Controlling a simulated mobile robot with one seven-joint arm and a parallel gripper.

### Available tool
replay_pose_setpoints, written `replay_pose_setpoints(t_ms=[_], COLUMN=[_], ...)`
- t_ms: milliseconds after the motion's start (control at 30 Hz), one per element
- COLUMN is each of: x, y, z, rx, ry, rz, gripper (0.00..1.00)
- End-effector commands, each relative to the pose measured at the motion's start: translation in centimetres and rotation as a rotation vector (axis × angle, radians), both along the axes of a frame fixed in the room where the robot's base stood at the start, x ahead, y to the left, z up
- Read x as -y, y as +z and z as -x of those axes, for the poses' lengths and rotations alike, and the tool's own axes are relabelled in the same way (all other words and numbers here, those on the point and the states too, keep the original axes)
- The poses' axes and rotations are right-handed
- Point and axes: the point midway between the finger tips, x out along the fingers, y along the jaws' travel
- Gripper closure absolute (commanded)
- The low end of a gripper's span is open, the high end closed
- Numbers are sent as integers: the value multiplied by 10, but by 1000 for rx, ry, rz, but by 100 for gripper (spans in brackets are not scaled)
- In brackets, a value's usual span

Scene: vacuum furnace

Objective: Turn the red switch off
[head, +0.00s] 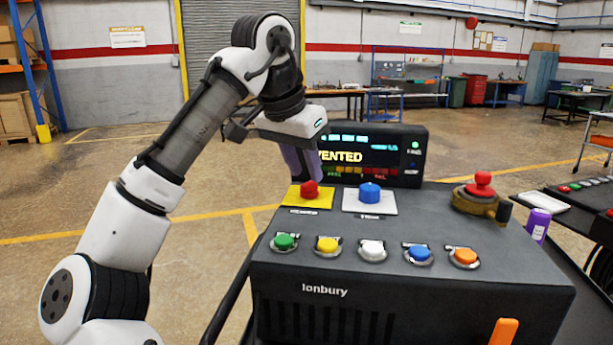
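A red switch knob (309,190) stands on a yellow plate at the back left of the dark control console (410,293). My gripper (312,178) points down over it from behind, with its purple fingers close above the knob. I cannot tell whether the fingers touch the knob or how far apart they are. The knob's far side is partly hidden by the fingers. A display (360,157) behind the knob shows letters ending in "VENTED", its left part covered by my gripper.
A blue knob (370,193) on a white plate stands just right of the red one. A row of coloured buttons (372,251) runs along the front. A red mushroom button (481,185) sits at the back right, near a purple bottle (537,225).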

Motion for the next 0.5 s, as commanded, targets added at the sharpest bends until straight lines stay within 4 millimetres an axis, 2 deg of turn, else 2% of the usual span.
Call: replay_pose_setpoints(t_ms=[200, 500], x=[4, 6], y=[-19, -22], z=[-6, -7], rx=[0, 1], ry=[0, 0], rz=[-1, 1], gripper=[68, 68])
